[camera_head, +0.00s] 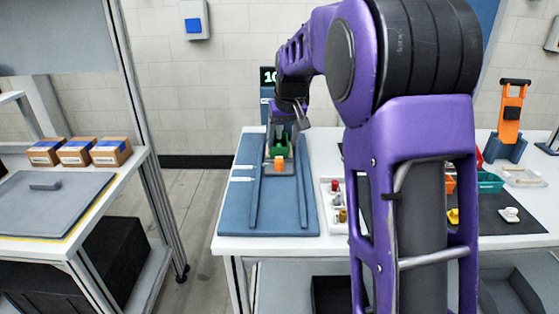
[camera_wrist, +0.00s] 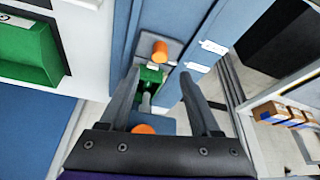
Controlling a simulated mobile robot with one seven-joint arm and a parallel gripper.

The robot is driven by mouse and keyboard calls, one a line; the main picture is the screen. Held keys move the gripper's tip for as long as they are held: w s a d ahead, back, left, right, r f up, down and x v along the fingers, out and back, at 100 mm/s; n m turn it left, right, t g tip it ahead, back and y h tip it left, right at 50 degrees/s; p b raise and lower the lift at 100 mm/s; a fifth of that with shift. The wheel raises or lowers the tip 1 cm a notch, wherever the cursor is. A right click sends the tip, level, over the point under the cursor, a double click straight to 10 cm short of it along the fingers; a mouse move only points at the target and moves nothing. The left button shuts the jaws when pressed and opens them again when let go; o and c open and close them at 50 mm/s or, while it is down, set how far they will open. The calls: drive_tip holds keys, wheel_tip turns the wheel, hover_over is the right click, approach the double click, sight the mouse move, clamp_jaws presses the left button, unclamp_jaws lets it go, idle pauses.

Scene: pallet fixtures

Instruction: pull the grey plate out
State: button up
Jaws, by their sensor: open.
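A small grey plate (camera_head: 281,169) lies between two dark blue rails on the blue fixture board (camera_head: 238,209). A green part (camera_head: 279,147) and an orange peg (camera_head: 279,163) sit on it. In the wrist view the grey plate (camera_wrist: 172,47) shows around an orange peg (camera_wrist: 160,51), with the green part (camera_wrist: 153,75) and a second orange peg (camera_wrist: 142,128) nearer my gripper. My gripper (camera_wrist: 160,73) is open, its fingers on either side of the green part in the picture. I cannot tell whether they touch anything. In the head view my gripper (camera_head: 284,121) is small and partly hidden.
A larger grey panel with a handle (camera_head: 60,207) lies on the left shelf, near several brown boxes (camera_head: 73,152). A white parts tray (camera_head: 335,220) stands right of the fixture board. An orange tool (camera_head: 510,115) stands at the right. My arm hides the table's middle.

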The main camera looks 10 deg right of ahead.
sight(279, 160)
drive_tip(key=b+x, duration=0.1)
drive_tip(key=x, duration=0.7)
drive_tip(key=shift+w+f, duration=0.2)
drive_tip(key=shift+f, duration=0.05)
clamp_jaws()
idle(1.0)
